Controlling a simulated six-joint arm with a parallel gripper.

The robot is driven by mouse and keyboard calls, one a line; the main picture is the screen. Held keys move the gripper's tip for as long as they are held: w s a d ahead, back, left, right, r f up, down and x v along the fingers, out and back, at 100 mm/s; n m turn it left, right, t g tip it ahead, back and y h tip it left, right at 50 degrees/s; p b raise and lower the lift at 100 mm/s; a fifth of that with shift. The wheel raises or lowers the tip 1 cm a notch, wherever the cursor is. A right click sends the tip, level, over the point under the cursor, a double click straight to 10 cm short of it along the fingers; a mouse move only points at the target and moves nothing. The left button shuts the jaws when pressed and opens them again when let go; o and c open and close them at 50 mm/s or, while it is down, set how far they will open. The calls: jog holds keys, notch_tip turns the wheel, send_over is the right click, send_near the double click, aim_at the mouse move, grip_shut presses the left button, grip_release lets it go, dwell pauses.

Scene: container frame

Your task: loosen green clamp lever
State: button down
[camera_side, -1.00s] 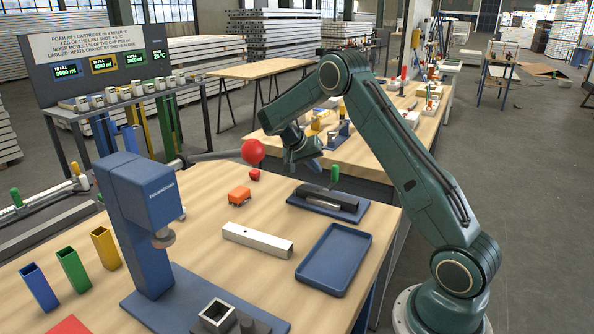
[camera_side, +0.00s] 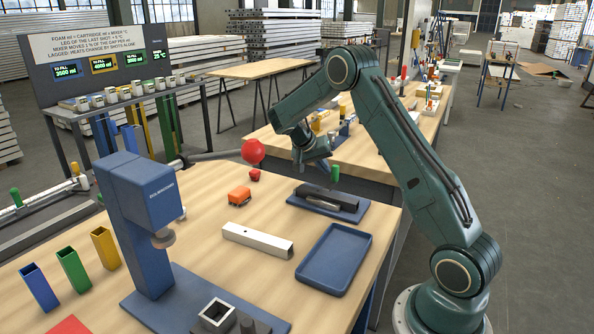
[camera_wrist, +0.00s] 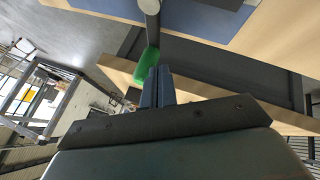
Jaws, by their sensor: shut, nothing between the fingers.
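The green clamp lever (camera_side: 335,173) stands upright above a dark clamp (camera_side: 328,198) on a blue base plate (camera_side: 352,216) in the side view. In the wrist view the green lever (camera_wrist: 147,64) is just left of my fingertips, on the end of a grey stem. My gripper (camera_side: 325,166) is just left of the lever's top. Its blue fingers (camera_wrist: 158,76) are shut with nothing between them. They look very close beside the lever; I cannot tell whether they touch it.
A red ball on a bar (camera_side: 253,151) is left of my gripper.

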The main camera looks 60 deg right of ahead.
aim_at(337, 168)
jog(key=shift+s+d+m+g, duration=0.2)
jog(key=shift+s+m+g, duration=0.15)
jog(key=shift+m, duration=0.35)
jog(key=shift+s+d+m+g+y, duration=0.1)
jog(key=shift+s+m+g+y, duration=0.25)
jog(key=shift+m, duration=0.35)
jog(key=shift+s+d+m+g+y, duration=0.1)
jog(key=shift+s+m+g+y, duration=0.15)
jog(key=shift+m+g+y, duration=0.35)
jog(key=shift+s, duration=0.75)
jog(key=shift+s+m, duration=0.25)
jog(key=shift+m, duration=0.45)
jog(key=shift+s+a, duration=0.1)
jog(key=shift+s, duration=0.35)
jog(key=shift+s+a+m+g+y, duration=0.1)
jog(key=shift+s+m+g+y, duration=0.2)
jog(key=shift+m+y, duration=0.4)
jog(key=shift+s+a, duration=0.6)
jog(key=shift+s, duration=0.15)
jog(key=shift+a, duration=0.1)
jog(key=shift+w, duration=0.1)
